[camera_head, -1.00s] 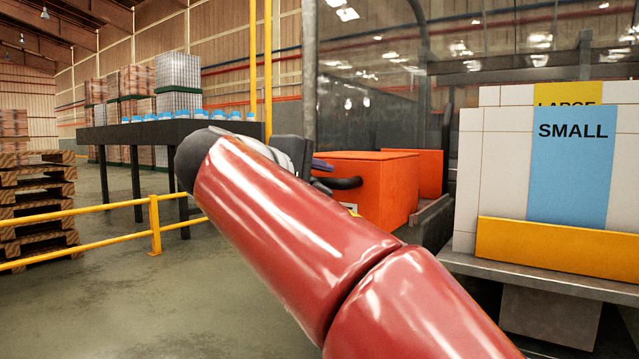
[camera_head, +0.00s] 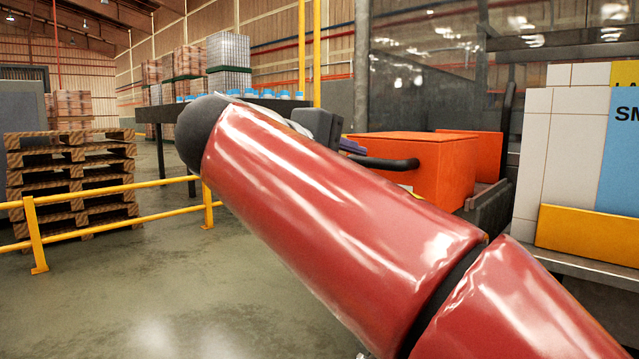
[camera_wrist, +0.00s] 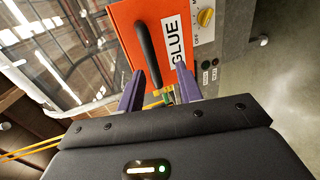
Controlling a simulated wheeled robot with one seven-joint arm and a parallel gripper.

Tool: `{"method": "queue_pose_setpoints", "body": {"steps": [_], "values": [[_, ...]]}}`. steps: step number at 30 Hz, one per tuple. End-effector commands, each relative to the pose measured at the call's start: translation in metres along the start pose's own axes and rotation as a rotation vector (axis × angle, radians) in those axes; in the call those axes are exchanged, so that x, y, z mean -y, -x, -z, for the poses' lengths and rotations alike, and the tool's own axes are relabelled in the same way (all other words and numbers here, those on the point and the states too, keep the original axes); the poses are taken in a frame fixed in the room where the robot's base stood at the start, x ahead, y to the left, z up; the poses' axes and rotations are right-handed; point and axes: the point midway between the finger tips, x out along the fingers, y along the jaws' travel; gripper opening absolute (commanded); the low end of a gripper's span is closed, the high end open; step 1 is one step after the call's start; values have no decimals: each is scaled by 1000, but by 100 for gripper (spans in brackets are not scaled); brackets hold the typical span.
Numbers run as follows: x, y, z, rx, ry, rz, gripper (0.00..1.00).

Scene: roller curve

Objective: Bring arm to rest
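My red arm (camera_head: 330,215) stretches across the middle of the head view, from lower right up to a dark rounded joint at upper left. In the head view the gripper is mostly hidden behind the arm; a bit of purple finger (camera_head: 352,146) shows in front of the orange box (camera_head: 425,165).
White boxes (camera_head: 560,150) with a blue sign stand on a metal ledge at right. A dark table (camera_head: 165,113) with blue-topped items is behind my arm. A yellow rail (camera_head: 110,190) and stacked pallets (camera_head: 70,180) are at left. The floor at lower left is clear.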

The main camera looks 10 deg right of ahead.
Motion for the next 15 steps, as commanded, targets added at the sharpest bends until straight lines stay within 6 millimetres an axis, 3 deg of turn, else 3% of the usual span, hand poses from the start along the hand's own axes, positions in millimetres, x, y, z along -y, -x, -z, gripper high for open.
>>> {"method": "queue_pose_setpoints", "body": {"steps": [2, 4, 8, 12, 15], "values": [[17, -12, -15, -14, -5, 73, 36], [45, -24, -32, -35, -23, 177, 36], [122, -38, -76, -60, -131, 435, 36], [211, -31, -119, -51, -349, 715, 36], [263, -18, -140, -26, -530, 874, 36]]}}
